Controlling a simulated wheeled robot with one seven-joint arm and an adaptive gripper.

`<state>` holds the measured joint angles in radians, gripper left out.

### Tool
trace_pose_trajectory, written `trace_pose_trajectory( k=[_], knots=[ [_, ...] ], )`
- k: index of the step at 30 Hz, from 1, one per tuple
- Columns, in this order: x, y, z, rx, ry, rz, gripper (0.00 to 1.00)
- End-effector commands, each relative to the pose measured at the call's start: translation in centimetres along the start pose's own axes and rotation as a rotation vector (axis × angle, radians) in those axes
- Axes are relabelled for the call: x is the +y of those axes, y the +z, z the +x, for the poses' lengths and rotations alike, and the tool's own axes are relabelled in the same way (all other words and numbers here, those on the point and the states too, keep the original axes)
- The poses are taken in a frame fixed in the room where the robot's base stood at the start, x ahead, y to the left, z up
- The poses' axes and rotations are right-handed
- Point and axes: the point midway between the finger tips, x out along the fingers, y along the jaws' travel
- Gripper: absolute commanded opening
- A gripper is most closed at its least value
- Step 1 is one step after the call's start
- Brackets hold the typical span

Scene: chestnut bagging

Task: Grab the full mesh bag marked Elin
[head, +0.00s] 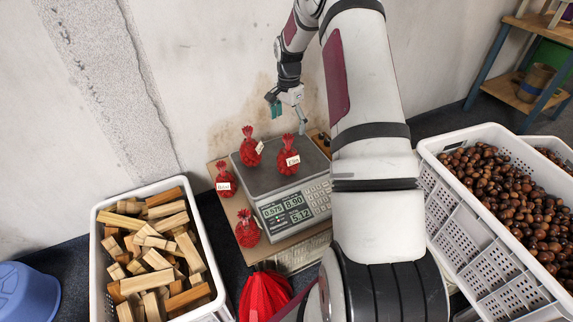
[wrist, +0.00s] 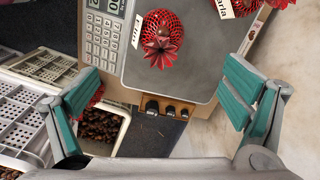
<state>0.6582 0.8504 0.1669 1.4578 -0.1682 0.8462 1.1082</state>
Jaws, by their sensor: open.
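The full red mesh bag marked Elin (head: 287,166) stands on the right part of the scale's plate, its white tag facing the head camera. It also shows in the wrist view (wrist: 161,37), with its gathered red top toward the camera and its tag at the left. My gripper (head: 288,112) is open and empty, behind and above the Elin bag in the head view. In the wrist view, its teal fingers (wrist: 163,97) are wide apart, and the bag lies beyond them, apart from both. The scale (head: 268,183) has a lit display.
Another tagged red bag (head: 249,150) stands left of Elin on the plate. Two more bags, (head: 225,184) one tagged, sit beside the scale. A wood crate (head: 97,235) is at left, a chestnut crate (head: 440,205) at right. A wall is behind the scale.

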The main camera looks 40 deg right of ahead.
Motion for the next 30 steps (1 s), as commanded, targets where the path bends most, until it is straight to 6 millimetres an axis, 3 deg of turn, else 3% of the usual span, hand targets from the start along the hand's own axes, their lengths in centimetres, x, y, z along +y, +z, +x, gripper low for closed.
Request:
trace_pose_trajectory(
  k=[12,23,30],
  knots=[
    [0.0,0.0,7.0,-0.003,0.002,0.003,0.93],
    [0.0,0.0,9.4,-0.002,0.001,0.003,0.93],
    [-0.1,0.1,12.8,-0.003,0.002,0.003,0.93]
  ],
)
